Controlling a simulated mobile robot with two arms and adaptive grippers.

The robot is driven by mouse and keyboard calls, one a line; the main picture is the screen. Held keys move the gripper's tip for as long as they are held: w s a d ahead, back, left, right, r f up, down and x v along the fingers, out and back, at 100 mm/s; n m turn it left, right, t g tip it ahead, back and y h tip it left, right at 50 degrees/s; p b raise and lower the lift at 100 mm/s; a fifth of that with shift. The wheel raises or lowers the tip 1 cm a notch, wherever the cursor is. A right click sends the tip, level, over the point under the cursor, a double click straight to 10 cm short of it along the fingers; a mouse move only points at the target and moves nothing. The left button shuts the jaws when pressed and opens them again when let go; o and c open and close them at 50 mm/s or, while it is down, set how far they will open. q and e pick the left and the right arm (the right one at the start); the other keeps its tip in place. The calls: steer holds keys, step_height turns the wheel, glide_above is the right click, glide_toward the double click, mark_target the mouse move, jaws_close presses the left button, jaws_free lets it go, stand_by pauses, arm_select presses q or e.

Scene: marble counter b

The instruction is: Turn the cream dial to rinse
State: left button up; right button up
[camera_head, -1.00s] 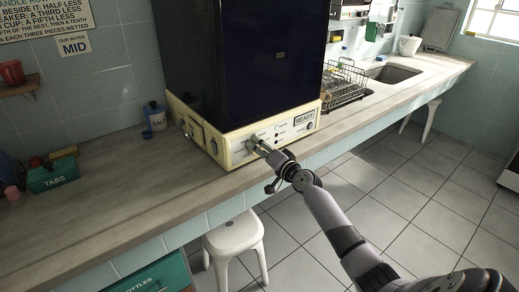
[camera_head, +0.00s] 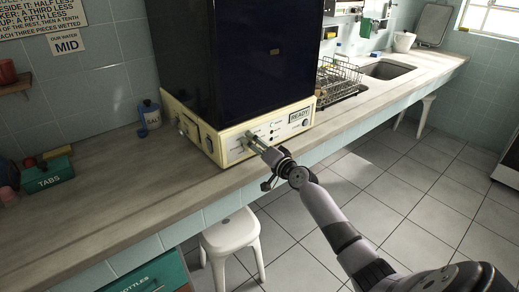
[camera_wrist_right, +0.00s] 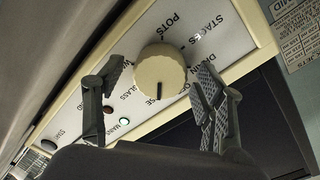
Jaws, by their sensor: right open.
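The cream dial (camera_wrist_right: 160,72) is round with a ribbed rim and sits on the machine's pale front panel in the right wrist view. Its dark pointer line faces the bottom of that view. Printed labels ring it, including POTS and DRAIN; one label is partly hidden, with only its end, SE, showing near the pointer. My right gripper (camera_wrist_right: 157,78) is open, with one finger on each side of the dial and visible gaps between. In the head view my right gripper (camera_head: 255,143) reaches the panel and mostly hides the dial. My left gripper is not in view.
The cream-based machine (camera_head: 228,149) with a dark hood stands on the counter (camera_head: 110,190). Its READY display (camera_head: 299,115) is right of the gripper. A blue salt container (camera_head: 151,115), green TABS box (camera_head: 48,175) and dish rack (camera_head: 338,80) stand apart. A white stool (camera_head: 232,235) is below.

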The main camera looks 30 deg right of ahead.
steer(key=s, duration=1.2)
steer(key=shift+d+r, duration=0.2)
steer(key=shift+d, duration=0.1)
steer(key=s+a+f+n+g+h+p, duration=0.1)
steer(key=s+a+f+g, duration=0.3)
steer(key=f, duration=0.8)
steer(key=s+d+f+n+g, duration=0.15)
steer(key=s+f, duration=0.35)
steer(key=f, duration=0.7)
steer(key=s+a+f+n+g+h+p, duration=0.1)
steer(key=s+a+f+n+g, duration=0.3)
steer(key=f, duration=0.9)
steer(key=s+a+f+n+g, duration=0.2)
steer(key=s+a+f, duration=0.2)
steer(key=s, duration=0.8)
steer(key=s+a+f+n+g+p, duration=0.1)
steer(key=s+a+f+n+g, duration=0.1)
steer(key=s+a+f, duration=0.3)
steer(key=s+a+f+n+g+y, duration=0.1)
steer(key=s+a+f+n+g, duration=0.2)
steer(key=s+f, duration=0.6)
steer(key=s+a, duration=0.1)
steer(key=s, duration=0.9)
steer(key=shift+s+a+f+p, duration=0.25)
steer(key=shift+f+p, duration=0.05)
steer(key=shift+p, duration=0.1)
